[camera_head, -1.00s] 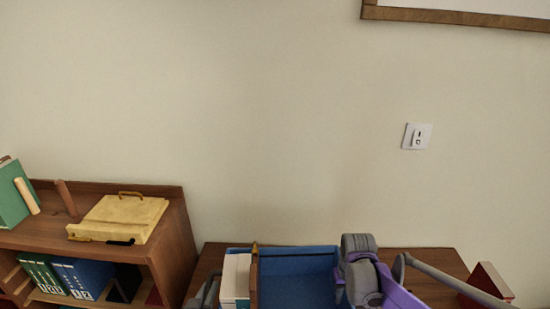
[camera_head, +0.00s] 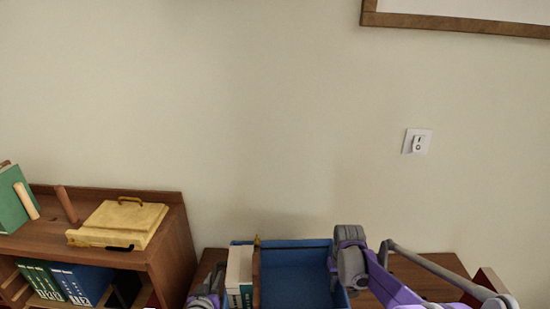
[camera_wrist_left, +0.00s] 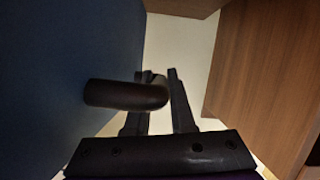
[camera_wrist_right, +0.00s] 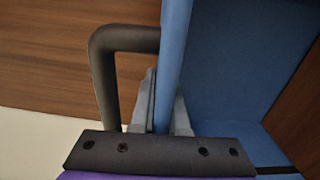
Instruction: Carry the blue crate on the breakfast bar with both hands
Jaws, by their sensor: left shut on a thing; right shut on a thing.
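The blue crate (camera_head: 298,275) shows at the bottom of the head view, above or at the brown wooden surface behind it; its underside is hidden. It holds a pale book with a green lower part (camera_head: 239,275) and has a brown upright piece beside it. My left gripper (camera_wrist_left: 160,80) is shut at the crate's dark handle on one side; the exact contact is partly hidden. My right gripper (camera_wrist_right: 165,85) is shut on the opposite side, its fingers straddling the blue wall beside a dark handle (camera_wrist_right: 104,65). In the head view the fingertips of both are hidden.
A wooden bookshelf (camera_head: 160,262) stands at the left with a yellow box (camera_head: 120,223) on top and binders inside. The brown surface (camera_head: 432,288) extends right of the crate. A wall is behind.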

